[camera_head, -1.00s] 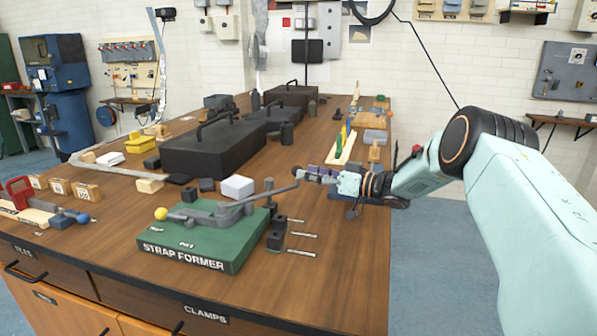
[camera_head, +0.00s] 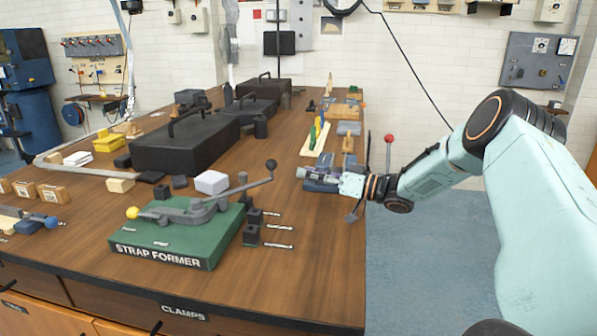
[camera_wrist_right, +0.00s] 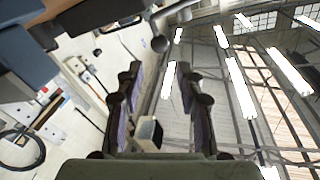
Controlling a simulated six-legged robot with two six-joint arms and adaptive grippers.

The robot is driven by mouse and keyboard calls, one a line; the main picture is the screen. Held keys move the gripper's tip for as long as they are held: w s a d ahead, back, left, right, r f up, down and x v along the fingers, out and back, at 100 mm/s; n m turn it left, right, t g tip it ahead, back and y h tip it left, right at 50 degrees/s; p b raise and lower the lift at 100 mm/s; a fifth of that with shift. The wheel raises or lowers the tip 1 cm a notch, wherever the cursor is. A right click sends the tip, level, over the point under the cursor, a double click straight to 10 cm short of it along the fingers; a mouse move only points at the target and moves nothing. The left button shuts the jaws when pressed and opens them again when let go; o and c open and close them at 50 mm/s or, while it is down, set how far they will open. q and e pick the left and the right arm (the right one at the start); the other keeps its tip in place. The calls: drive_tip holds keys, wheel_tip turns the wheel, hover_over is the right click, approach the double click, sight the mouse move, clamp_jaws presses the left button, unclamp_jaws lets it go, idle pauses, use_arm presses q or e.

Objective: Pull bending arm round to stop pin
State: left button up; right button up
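The strap former (camera_head: 165,240) is a green block with grey metalwork near the bench's front edge. Its grey bending arm (camera_head: 238,188) slants up to the right and ends in a dark ball knob (camera_head: 271,165). A short dark upright pin (camera_head: 242,180) stands by the arm; I cannot tell if it is the stop pin. My right gripper (camera_head: 304,173) is right of the knob, apart from it, pointing left. In the right wrist view the fingers (camera_wrist_right: 158,72) are spread with nothing between them, and a dark round knob (camera_wrist_right: 160,43) shows beyond the tips. My left gripper is out of view.
Small dark blocks (camera_head: 252,234) with metal rods lie right of the former. A white box (camera_head: 211,182) and a large black case (camera_head: 180,145) stand behind it. A wooden tray with coloured pieces (camera_head: 316,138) lies farther back. Bare bench top lies at the front right.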

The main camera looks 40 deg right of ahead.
sight(275, 167)
drive_tip(key=s+a+f+m+t+h, duration=0.1)
drive_tip(key=s+m+h, duration=0.1)
drive_tip(key=m, duration=0.3)
drive_tip(key=s+a+m+t+h, duration=0.1)
drive_tip(key=s+m+h, duration=0.1)
drive_tip(key=m, duration=0.4)
drive_tip(key=s+a+f+m+t+h+p, duration=0.1)
drive_tip(key=s+m+h, duration=0.1)
drive_tip(key=m, duration=0.4)
drive_tip(key=shift+s+a+f+t, duration=0.1)
drive_tip(key=shift+s+f+t, duration=0.1)
drive_tip(key=shift+s, duration=0.25)
drive_tip(key=shift+s+a+f+t, duration=0.1)
drive_tip(key=shift+s+f+t, duration=0.1)
drive_tip(key=shift+s, duration=0.2)
clamp_jaws()
drive_tip(key=shift+s+a+f+m+h, duration=0.15)
drive_tip(key=shift+s+m+h, duration=0.2)
drive_tip(key=shift+m, duration=0.55)
drive_tip(key=b+x, duration=0.3)
drive_tip(key=x, duration=0.9)
drive_tip(key=shift+w, duration=0.95)
drive_tip(key=shift+r, duration=0.25)
drive_tip(key=shift+w+b, duration=0.1)
drive_tip(key=shift+b, duration=0.2)
